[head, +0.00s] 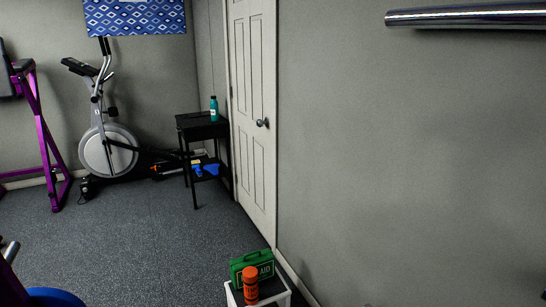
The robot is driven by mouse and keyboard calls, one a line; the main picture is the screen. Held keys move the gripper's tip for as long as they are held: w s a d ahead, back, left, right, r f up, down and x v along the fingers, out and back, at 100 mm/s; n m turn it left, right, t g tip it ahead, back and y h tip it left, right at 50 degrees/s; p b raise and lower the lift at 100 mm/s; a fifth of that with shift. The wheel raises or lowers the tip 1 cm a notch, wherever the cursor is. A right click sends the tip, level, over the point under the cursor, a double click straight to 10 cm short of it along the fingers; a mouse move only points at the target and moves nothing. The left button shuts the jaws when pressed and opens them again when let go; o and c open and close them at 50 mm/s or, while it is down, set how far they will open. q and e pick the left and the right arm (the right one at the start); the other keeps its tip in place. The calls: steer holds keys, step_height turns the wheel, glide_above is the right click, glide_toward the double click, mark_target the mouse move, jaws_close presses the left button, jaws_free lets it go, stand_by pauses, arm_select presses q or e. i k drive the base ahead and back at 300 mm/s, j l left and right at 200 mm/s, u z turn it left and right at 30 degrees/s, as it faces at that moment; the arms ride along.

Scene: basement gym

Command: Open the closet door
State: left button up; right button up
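A white panelled closet door (253,105) stands in the grey wall on the right, seen at a steep angle. It looks shut in its frame. A dark round knob (263,123) sits on its right side at mid height. Neither of my grippers is in the head view, so where they are relative to the door is hidden.
A black side table (203,130) with a teal bottle (214,109) stands by the door's far side. A white stand (288,297) with a green first aid case (253,266) and orange bottle (250,284) is nearer. An elliptical machine (108,149) stands behind open floor (150,235).

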mark_target(249, 20)
steer(key=i+j+u, duration=0.3)
steer(key=i+u, duration=0.15)
steer(key=i, duration=0.15)
steer(key=i+j+u, duration=0.1)
steer(key=i+u, duration=0.35)
steer(key=i, duration=0.15)
steer(key=i+l+u, duration=0.15)
steer(key=i+u, duration=0.35)
steer(key=i, duration=0.15)
steer(key=i+z, duration=0.3)
steer(key=i, duration=0.2)
steer(key=i+j+z, duration=0.25)
steer(key=i, duration=0.25)
steer(key=i+j+z, duration=0.15)
steer(key=i+z, duration=0.15)
steer(key=i, duration=0.15)
steer(key=i+j+z, duration=0.25)
steer(key=i, duration=0.2)
